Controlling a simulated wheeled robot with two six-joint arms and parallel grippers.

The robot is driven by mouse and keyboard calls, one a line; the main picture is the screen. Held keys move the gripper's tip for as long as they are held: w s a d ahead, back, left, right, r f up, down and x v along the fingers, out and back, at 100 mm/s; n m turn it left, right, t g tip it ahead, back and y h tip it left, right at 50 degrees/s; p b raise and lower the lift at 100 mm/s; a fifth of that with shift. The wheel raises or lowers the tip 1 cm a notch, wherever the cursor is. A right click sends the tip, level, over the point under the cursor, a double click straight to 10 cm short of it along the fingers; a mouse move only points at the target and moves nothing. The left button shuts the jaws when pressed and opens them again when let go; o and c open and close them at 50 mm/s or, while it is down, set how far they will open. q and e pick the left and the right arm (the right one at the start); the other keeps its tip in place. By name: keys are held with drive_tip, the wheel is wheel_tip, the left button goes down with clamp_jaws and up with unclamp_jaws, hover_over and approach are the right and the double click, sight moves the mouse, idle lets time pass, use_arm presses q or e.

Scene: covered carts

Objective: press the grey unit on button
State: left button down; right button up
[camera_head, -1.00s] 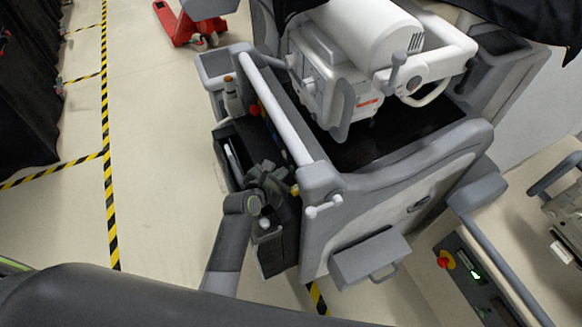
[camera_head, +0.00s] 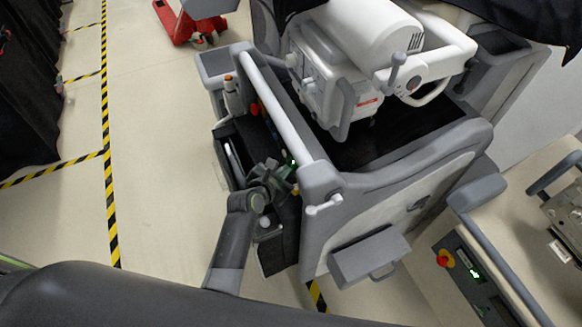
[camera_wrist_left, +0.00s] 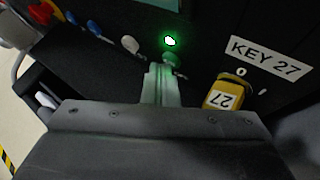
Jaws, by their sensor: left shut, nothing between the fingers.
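The grey unit (camera_head: 345,215) is a grey cart carrying a white machine, in the middle of the head view. A small green light (camera_head: 291,158) glows on its left side panel, and it shows brightly in the left wrist view (camera_wrist_left: 170,41). A round greenish button (camera_wrist_left: 172,60) sits just below the light, partly hidden by my fingers. My left gripper (camera_head: 283,176) is shut and empty, with its fingertips (camera_wrist_left: 163,72) at the button. Whether they touch it or stop just short cannot be told. My right gripper is not in view.
A yellow key tag (camera_wrist_left: 222,94) marked 27 and a "KEY 27" label (camera_wrist_left: 268,56) are right of my fingers. Several coloured knobs lie to the left. A second cart panel (camera_head: 480,280) with a red knob stands at right. Open floor (camera_head: 160,170) lies left.

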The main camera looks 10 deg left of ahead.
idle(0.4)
use_arm(q)
drive_tip(key=shift+s+a+r+p, duration=0.1)
drive_tip(key=shift+s+a+p, duration=0.2)
drive_tip(key=shift+a+p, duration=0.2)
drive_tip(key=shift+s+a, duration=0.15)
drive_tip(key=shift+a, duration=0.05)
drive_tip(key=s+a, duration=0.1)
drive_tip(key=a, duration=0.1)
drive_tip(key=s+a+p, duration=0.1)
drive_tip(key=a, duration=0.1)
drive_tip(key=shift+s, duration=0.4)
drive_tip(key=shift+s+a, duration=0.1)
idle(0.6)
